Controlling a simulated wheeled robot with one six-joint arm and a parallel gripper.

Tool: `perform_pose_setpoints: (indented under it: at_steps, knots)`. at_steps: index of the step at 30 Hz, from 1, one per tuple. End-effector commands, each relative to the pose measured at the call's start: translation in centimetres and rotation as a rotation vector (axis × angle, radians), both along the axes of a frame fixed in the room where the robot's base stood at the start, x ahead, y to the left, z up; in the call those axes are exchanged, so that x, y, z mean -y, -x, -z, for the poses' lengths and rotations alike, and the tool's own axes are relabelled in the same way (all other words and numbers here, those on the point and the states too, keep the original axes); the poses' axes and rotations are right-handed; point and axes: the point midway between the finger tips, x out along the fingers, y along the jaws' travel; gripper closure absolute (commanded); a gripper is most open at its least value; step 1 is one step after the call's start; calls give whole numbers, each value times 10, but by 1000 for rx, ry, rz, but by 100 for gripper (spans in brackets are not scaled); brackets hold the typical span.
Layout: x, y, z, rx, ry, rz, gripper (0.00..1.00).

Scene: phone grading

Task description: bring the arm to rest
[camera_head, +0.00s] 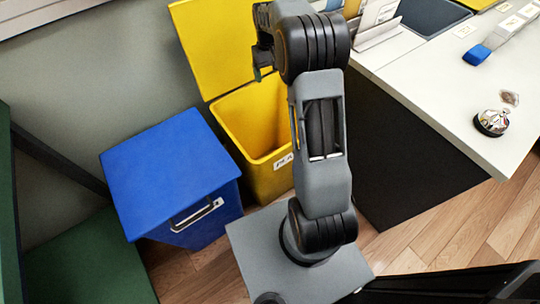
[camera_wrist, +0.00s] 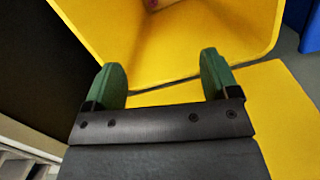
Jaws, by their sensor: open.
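My arm stands upright in the middle of the head view, and its gripper (camera_head: 262,70) hangs over the open yellow bin (camera_head: 228,124), near the raised lid. In the wrist view my gripper (camera_wrist: 162,78) has its two green fingers wide apart with nothing between them. The open yellow bin (camera_wrist: 240,32) lies beyond the fingertips. Part of the gripper is hidden behind the arm in the head view.
A blue bin (camera_head: 165,170) with a closed lid stands left of the yellow bin. A white-topped counter (camera_head: 430,85) on the right carries a bell-like object (camera_head: 492,122), a blue block (camera_head: 477,55) and a card holder (camera_head: 377,32). Something small and reddish (camera_wrist: 153,4) shows inside the yellow bin.

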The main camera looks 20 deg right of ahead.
Motion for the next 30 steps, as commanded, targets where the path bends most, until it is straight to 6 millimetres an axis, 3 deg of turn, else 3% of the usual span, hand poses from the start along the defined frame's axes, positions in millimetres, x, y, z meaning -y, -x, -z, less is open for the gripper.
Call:
perform_pose_setpoints:
  at_steps: [24, 28, 30]
  knots:
    - [0, -4, -4, 20, 6, 23, 19]
    - [-5, 16, 17, -3, 1, 60, 19]
    - [-12, 34, 4, 7, 2, 77, 19]
